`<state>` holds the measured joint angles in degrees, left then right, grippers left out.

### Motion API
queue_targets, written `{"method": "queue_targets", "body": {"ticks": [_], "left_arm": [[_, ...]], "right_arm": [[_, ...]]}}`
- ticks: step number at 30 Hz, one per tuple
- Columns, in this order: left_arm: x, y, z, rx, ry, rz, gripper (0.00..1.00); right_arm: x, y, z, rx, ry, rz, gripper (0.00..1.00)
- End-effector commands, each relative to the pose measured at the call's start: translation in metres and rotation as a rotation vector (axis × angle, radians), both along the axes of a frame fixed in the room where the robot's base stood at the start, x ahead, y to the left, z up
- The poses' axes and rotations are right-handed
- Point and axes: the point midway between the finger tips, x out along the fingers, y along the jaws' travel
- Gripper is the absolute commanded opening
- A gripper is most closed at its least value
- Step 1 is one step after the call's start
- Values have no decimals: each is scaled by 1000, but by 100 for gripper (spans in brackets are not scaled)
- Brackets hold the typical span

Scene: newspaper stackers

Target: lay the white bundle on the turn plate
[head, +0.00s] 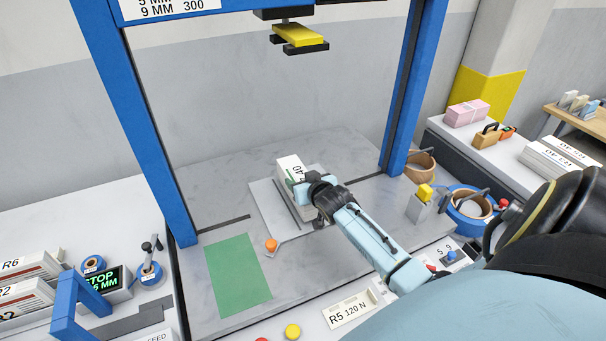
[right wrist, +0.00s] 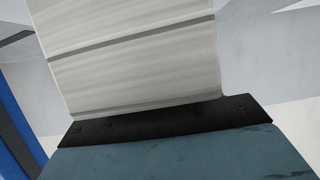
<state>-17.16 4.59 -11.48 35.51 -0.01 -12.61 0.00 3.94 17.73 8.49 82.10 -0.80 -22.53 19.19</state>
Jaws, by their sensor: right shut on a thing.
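The white bundle (head: 290,168), with black print on its end, is over the light grey turn plate (head: 263,204), which has an orange knob (head: 271,245) at its front corner. My right gripper (head: 308,200) is shut on the bundle from the right front and hides part of it. I cannot tell whether the bundle's underside touches the plate. In the right wrist view the bundle (right wrist: 135,60) fills the upper middle, pale with darker bands, against the black gripper edge (right wrist: 165,122). My left gripper is not in view.
A blue frame (head: 140,120) stands around the grey table, with a yellow and black head (head: 298,38) hanging above. A green mat (head: 237,272) lies at front left. Tape rolls (head: 468,204) and a yellow-topped post (head: 421,203) stand at right. Bundles (head: 25,278) lie far left.

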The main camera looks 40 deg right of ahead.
Motion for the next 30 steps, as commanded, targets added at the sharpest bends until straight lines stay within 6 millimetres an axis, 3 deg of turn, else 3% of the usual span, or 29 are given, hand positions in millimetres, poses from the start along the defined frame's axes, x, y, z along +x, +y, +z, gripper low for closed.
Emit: {"method": "queue_targets", "body": {"ticks": [26, 27, 30], "left_arm": [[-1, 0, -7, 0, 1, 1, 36], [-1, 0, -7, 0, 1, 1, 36], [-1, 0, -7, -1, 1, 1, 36]], "right_arm": [[2, 0, -7, -2, -10, 1, 3], [2, 0, -6, -2, -11, 1, 66], [2, 0, -7, -2, -8, 1, 79]]}}
